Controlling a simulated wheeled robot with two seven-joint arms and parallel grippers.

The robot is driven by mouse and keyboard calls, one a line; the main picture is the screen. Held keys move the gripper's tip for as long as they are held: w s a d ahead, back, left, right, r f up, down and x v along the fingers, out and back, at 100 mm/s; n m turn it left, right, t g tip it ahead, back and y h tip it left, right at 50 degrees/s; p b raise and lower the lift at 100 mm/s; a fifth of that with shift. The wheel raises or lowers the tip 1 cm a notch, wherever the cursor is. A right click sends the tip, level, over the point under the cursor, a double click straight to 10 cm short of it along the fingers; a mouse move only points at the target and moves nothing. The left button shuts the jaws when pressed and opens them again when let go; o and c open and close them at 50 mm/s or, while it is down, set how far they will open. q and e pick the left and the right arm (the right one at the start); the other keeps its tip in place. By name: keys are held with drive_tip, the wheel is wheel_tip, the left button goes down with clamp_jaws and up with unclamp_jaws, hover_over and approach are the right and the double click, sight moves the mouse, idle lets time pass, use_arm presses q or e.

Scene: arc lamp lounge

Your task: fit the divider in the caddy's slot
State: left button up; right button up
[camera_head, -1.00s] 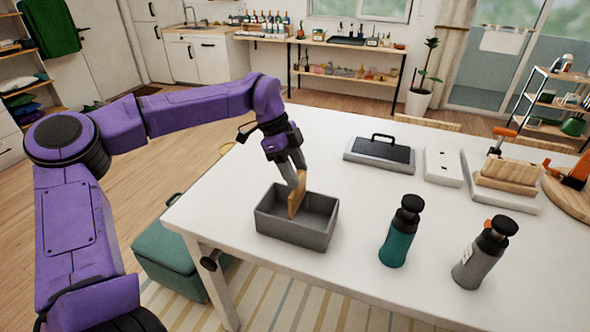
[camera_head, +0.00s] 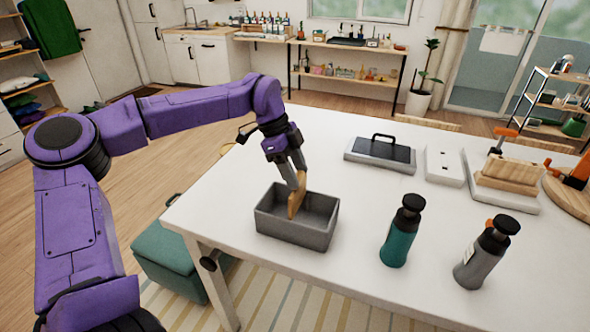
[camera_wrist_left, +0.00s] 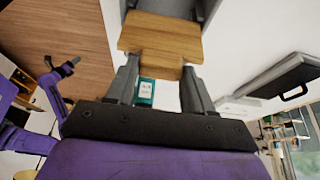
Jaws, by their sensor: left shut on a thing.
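The divider (camera_head: 295,203) is a flat wooden piece, upright in the head view. My left gripper (camera_head: 298,180) is shut on its upper end. The grey caddy (camera_head: 293,236) is an open box near the table's left front edge. The divider's lower part is inside the caddy's opening; whether it sits in the slot or touches the bottom is hidden. In the left wrist view the divider (camera_wrist_left: 160,38) spans between the fingers, with a piece of the grey caddy wall (camera_wrist_left: 212,12) behind it.
A teal bottle (camera_head: 398,240) and a grey bottle (camera_head: 482,258) stand right of the caddy on the white table (camera_head: 340,275). Further back are a dark-topped tray with a handle (camera_head: 380,152), a white plate (camera_head: 443,166) and wooden blocks (camera_head: 508,175). A teal ottoman (camera_head: 172,260) stands below the table.

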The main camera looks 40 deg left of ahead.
use_arm(q)
drive_tip(key=shift+f+b, duration=2.6)
drive_tip(key=shift+f, duration=0.75)
drive_tip(key=o, duration=1.4)
drive_tip(key=shift+r, duration=0.1)
drive_tip(key=b, duration=0.1)
approach(295, 191)
drive_tip(key=shift+w+a+f, duration=0.95)
drive_tip(key=shift+w, duration=0.1)
